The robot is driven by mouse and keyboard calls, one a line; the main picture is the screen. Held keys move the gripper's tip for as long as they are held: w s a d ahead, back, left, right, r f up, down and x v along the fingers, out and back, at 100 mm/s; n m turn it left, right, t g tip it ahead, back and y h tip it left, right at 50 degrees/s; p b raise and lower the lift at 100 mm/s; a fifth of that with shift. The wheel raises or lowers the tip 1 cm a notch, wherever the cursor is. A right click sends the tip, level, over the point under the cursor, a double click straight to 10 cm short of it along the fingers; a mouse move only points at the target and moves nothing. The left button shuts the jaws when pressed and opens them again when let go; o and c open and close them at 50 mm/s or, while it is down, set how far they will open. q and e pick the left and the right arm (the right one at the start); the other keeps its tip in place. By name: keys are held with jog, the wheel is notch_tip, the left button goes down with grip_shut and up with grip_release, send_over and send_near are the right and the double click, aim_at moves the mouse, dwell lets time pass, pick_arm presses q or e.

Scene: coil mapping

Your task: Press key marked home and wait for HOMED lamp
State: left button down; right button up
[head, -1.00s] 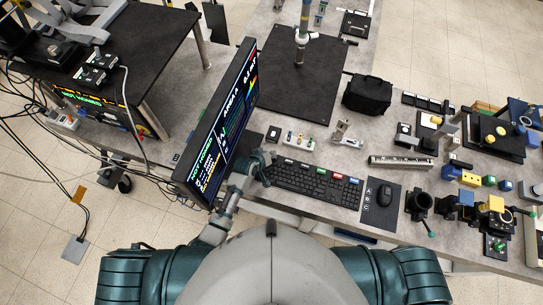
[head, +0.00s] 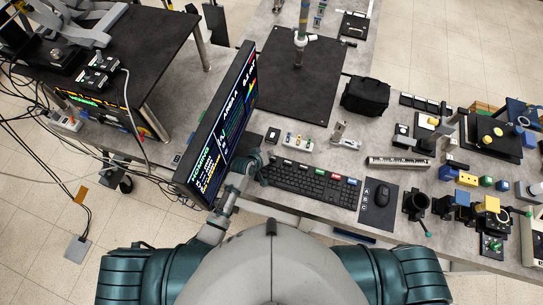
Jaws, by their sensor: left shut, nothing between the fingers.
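A black keyboard (head: 308,183) lies at the front edge of the bench, with white, green, red and blue keys along its back row. The key markings are too small to read. My left gripper (head: 263,172) is shut and empty at the keyboard's left end, hiding some keys there. I cannot tell whether it touches a key. The tilted monitor (head: 222,125) left of it shows green text that seems to read HOMING. A display strip (head: 92,102) under the dark table also shows green text. My right gripper is out of view.
A small switch box (head: 290,141) stands behind the keyboard, and a black bag (head: 365,97) sits farther back. The monitor stands close beside my left forearm. Fixtures crowd the bench's right side.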

pick_arm(q)
jog(key=shift+d, duration=0.15)
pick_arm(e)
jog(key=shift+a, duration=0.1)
pick_arm(q)
jog(key=shift+d+r, duration=0.15)
jog(key=shift+r, duration=0.25)
notch_tip(320, 180, up, 2)
jog(key=shift+r, duration=1.05)
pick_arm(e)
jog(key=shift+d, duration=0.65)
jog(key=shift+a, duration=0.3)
pick_arm(q)
jog(key=shift+s, duration=0.1)
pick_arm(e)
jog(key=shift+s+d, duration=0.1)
